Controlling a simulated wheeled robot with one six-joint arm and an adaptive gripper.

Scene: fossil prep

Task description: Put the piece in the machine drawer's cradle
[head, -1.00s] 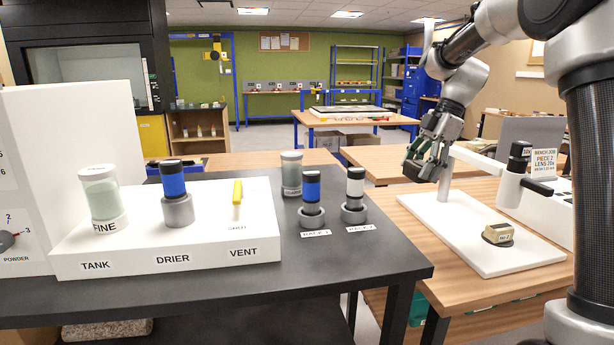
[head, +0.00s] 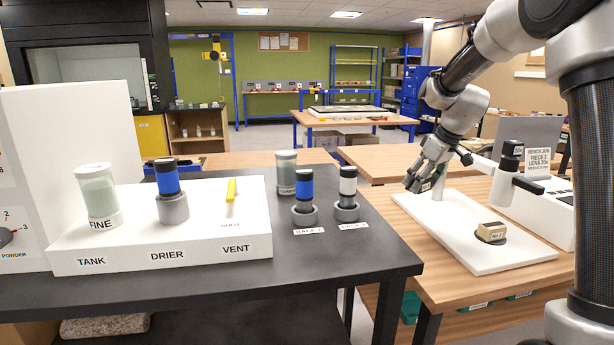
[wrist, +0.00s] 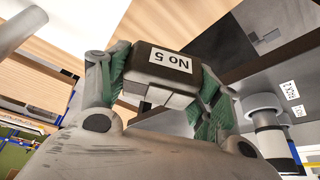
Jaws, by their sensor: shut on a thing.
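My gripper (head: 420,182) is in the head view at the right, above the back left edge of the white board. In the wrist view my gripper (wrist: 165,85) has its green-padded fingers shut on a dark block (wrist: 160,62) with a white label "No 5". The block's underside shows paler grey faces. In the head view the held block is small and mostly hidden by the fingers. A machine (head: 65,180) with a white panel and a knob marked POWDER stands at the far left. I cannot make out a drawer or its cradle.
A tan block labelled "No 2" (head: 491,231) rests on a dark round seat on the white board (head: 470,252), beside a microscope-like stand (head: 508,175). A white unit (head: 160,250) and racked cylinders (head: 347,195) fill much of the dark table (head: 330,268). A gap separates both tables.

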